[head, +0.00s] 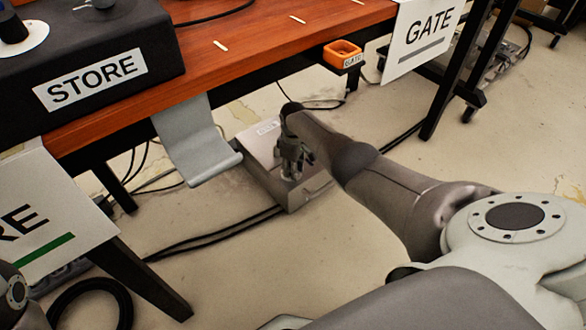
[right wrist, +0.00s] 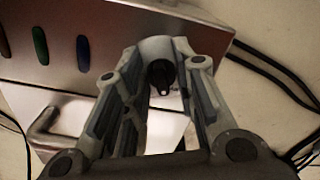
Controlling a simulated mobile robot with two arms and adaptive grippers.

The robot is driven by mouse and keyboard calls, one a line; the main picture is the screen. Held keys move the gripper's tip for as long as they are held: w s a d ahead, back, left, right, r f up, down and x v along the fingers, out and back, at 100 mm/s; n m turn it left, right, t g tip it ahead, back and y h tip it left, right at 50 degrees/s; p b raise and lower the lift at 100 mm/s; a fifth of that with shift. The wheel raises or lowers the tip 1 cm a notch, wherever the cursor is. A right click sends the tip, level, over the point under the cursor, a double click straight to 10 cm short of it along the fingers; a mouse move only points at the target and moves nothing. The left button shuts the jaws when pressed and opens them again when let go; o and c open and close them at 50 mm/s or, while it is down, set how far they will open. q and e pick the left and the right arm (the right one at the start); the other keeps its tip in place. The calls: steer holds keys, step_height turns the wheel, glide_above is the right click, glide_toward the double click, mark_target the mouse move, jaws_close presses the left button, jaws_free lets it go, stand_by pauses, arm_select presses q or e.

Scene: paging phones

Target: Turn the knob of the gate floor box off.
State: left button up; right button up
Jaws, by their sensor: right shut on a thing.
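A grey metal floor box (head: 310,191) stands on the floor below the wooden table's edge; the label on its top is too small to read. My right arm reaches down to it, and my right gripper (head: 290,172) points down at the top of the box. In the right wrist view the box's metal face (right wrist: 185,28) fills the upper part. A dark round knob (right wrist: 160,77) sits between the fingertips of my right gripper (right wrist: 158,58), which is shut on it. The knob's pointer direction is hard to tell. My left gripper is out of view.
The wooden table (head: 285,38) overhangs behind the box, with a grey curved holder (head: 190,140) hanging from it. A GATE sign (head: 423,35) and an orange tray (head: 343,52) are at its edge. Black cables (head: 215,232) cross the floor. Colored slots (right wrist: 83,53) mark the box.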

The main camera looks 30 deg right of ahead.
steer(key=shift+w+n, duration=0.1)
steer(key=shift+n, duration=1.8)
steer(key=o, duration=0.9)
steer(key=shift+o, duration=0.2)
steer(key=shift+r, duration=0.1)
step_height(320, 180, up, 12)
